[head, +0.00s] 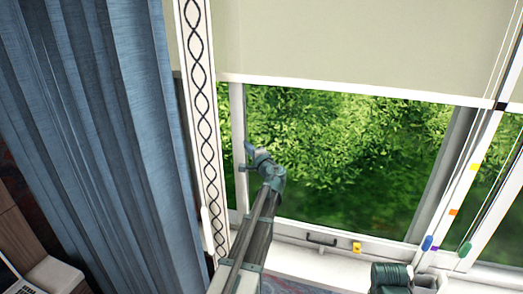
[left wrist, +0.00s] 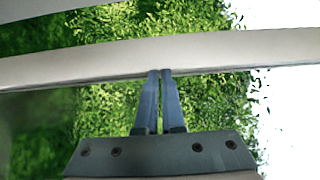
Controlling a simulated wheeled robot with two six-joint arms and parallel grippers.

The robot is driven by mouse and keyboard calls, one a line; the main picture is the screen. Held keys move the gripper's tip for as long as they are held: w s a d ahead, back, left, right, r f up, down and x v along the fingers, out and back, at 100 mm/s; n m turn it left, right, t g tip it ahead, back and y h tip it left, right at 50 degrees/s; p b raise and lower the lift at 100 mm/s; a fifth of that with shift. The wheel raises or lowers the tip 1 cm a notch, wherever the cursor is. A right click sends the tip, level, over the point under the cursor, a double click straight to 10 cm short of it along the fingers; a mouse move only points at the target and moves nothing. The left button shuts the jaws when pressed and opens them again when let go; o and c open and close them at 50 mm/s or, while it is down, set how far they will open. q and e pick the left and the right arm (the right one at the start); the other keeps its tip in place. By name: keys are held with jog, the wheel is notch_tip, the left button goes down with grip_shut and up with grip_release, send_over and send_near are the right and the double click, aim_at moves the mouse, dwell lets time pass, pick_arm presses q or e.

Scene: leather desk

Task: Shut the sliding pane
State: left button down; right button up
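The window pane (head: 238,150) has a white frame, whose left upright bar stands near the left side of the window. A narrow strip of greenery shows to the left of that bar. My left gripper (head: 249,154) is at this bar, about midway up. In the left wrist view its two blue-grey fingers (left wrist: 160,74) are together and empty, with their tips at the lower edge of a pale bar (left wrist: 225,52). I cannot tell whether they touch it.
A blue curtain (head: 100,130) and a patterned trim strip (head: 203,120) are at left. A pale blind (head: 370,40) covers the window's top. A dark handle (head: 322,241) and a yellow tag (head: 356,248) are at the bottom. Cords with coloured tags (head: 474,167) hang at right.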

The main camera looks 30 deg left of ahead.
pick_arm(q)
jog(key=s+a, duration=0.2)
jog(key=a, duration=1)
jog(key=shift+s+a+f, duration=0.15)
jog(key=shift+a+f, duration=0.05)
jog(key=shift+a, duration=0.05)
pick_arm(e)
jog(key=shift+a, duration=0.5)
pick_arm(q)
jog(key=w+d, duration=0.1)
jog(key=d, duration=0.6)
jog(key=w+d, duration=0.1)
jog(key=d, duration=0.6)
jog(key=w+d, duration=0.2)
jog(key=d, duration=0.5)
jog(key=shift+w+d, duration=0.1)
jog(key=shift+d, duration=0.1)
jog(key=f+b+v, duration=0.1)
jog(key=f+v, duration=0.1)
jog(key=v, duration=0.9)
jog(key=shift+f+n+g, duration=0.25)
jog(key=shift+n+g, duration=0.05)
jog(key=shift+n, duration=0.1)
pick_arm(e)
jog(key=shift+f, duration=0.65)
pick_arm(q)
jog(key=shift+a, duration=0.15)
